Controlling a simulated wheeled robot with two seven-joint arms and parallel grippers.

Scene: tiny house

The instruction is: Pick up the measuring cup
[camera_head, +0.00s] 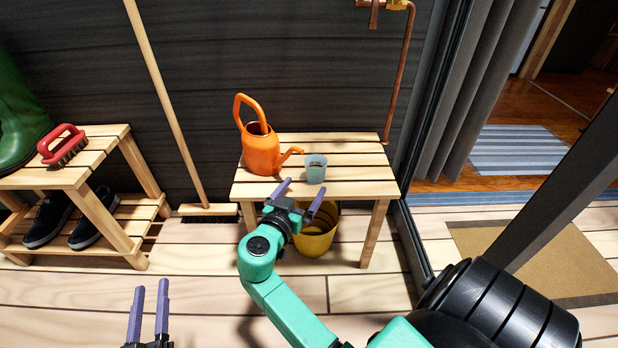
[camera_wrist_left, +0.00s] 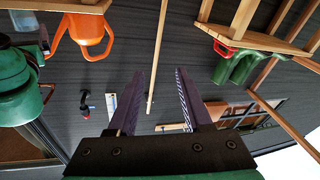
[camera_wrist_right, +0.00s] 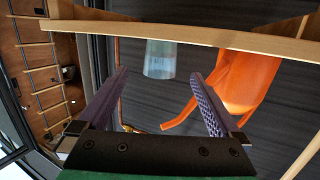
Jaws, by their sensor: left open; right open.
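The measuring cup (camera_head: 316,169) is a small pale blue-grey see-through cup. It stands upright on the slatted wooden table (camera_head: 345,188), near its front edge. It also shows in the right wrist view (camera_wrist_right: 160,60), beyond my fingers and between them. My right gripper (camera_head: 301,190) is open and empty at the table's front edge, just short of the cup and apart from it. My left gripper (camera_head: 150,296) is open and empty, low at the bottom left of the head view, far from the cup. It also shows in the left wrist view (camera_wrist_left: 167,72).
An orange watering can (camera_head: 261,152) stands left of the cup, its spout close to it. A yellow bucket (camera_head: 316,238) is under the table. A broom (camera_head: 207,209) leans at the wall. A shoe rack (camera_head: 88,172) stands left. A copper pipe (camera_head: 399,80) runs behind the table.

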